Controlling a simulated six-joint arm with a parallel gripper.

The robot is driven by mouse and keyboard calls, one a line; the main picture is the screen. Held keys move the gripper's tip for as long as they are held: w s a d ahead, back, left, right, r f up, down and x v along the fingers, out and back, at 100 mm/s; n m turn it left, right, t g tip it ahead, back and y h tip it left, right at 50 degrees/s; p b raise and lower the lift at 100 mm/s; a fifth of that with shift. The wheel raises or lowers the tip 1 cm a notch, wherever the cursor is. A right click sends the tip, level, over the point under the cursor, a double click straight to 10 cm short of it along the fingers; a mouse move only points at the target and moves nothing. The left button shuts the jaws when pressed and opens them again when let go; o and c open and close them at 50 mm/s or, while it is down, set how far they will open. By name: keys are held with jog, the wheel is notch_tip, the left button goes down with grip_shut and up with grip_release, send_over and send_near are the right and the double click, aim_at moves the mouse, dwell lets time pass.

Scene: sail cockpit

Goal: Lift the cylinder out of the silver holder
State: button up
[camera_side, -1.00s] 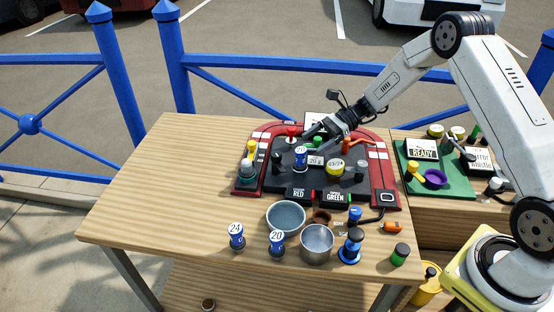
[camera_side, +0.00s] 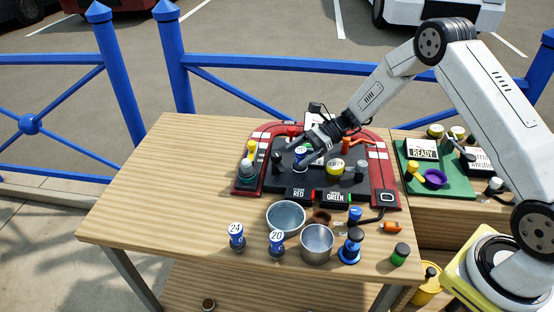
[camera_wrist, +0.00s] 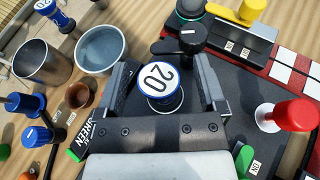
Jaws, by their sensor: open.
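The cylinder is blue with a white cap marked 20 (camera_wrist: 160,79). It stands on the black board, and in the side view (camera_side: 301,164) my arm's end partly covers it. A pale ring, seemingly the silver holder (camera_wrist: 168,107), shows at its lower side in the wrist view; most of the holder is hidden. My gripper (camera_wrist: 163,66) is open, with one finger on each side of the cylinder and a visible gap to each. In the side view my gripper (camera_side: 294,147) is right at the cylinder's top. I cannot tell how far down the fingers reach.
A red knob (camera_wrist: 294,114), a dark round-topped post (camera_wrist: 192,36) and a yellow lever (camera_side: 251,148) stand around it. The table's left is bare.

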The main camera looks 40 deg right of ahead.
dwell(0.3)
grip_shut()
jog(key=shift+r, duration=0.15)
jog(key=shift+r, duration=0.85)
jog(key=s+r, duration=1.1)
jog(key=s, duration=0.3)
jog(key=shift+d, duration=0.2)
